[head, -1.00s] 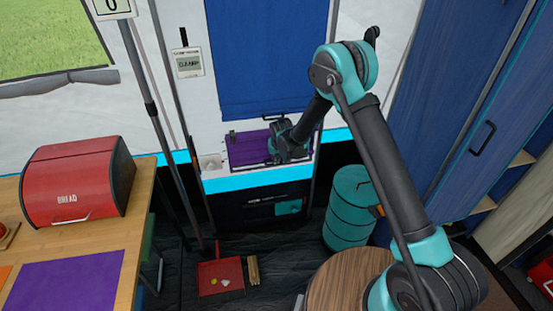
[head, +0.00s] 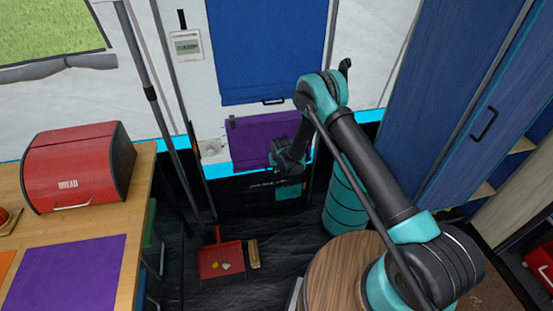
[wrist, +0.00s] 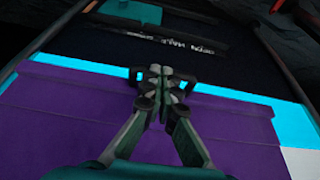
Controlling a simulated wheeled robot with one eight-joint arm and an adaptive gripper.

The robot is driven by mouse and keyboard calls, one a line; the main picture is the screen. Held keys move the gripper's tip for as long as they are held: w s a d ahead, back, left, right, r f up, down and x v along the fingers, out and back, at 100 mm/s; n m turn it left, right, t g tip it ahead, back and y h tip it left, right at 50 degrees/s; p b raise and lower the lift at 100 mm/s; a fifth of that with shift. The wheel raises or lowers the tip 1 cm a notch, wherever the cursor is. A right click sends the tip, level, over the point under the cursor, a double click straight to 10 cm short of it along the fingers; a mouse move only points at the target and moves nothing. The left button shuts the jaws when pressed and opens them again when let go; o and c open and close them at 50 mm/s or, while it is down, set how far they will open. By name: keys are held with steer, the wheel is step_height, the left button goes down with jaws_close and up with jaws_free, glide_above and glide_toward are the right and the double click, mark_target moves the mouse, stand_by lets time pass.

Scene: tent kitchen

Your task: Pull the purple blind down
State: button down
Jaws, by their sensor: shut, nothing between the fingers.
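The purple blind (head: 252,137) hangs in the doorway below the blue blind, partly down, its lower edge over the cyan strip. In the wrist view the purple blind (wrist: 75,125) fills the lower half. My gripper (head: 275,161) is at the blind's lower edge. In the wrist view my gripper (wrist: 160,72) has its fingertips together, over what looks like a dark handle at that edge. The fingers hide the handle's middle, and whether they touch it I cannot tell. My arm covers the blind's right part in the head view.
The blue blind (head: 265,55) hangs above with a small dark handle. A teal barrel (head: 343,205) stands right of the doorway, near my arm. A red dustpan (head: 221,262) lies on the floor; a pole stands left. A red bread box (head: 78,165) sits on the table.

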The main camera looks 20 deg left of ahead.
step_height(320, 180, down, 6)
steer(key=shift+r, duration=0.1)
stand_by(0.4)
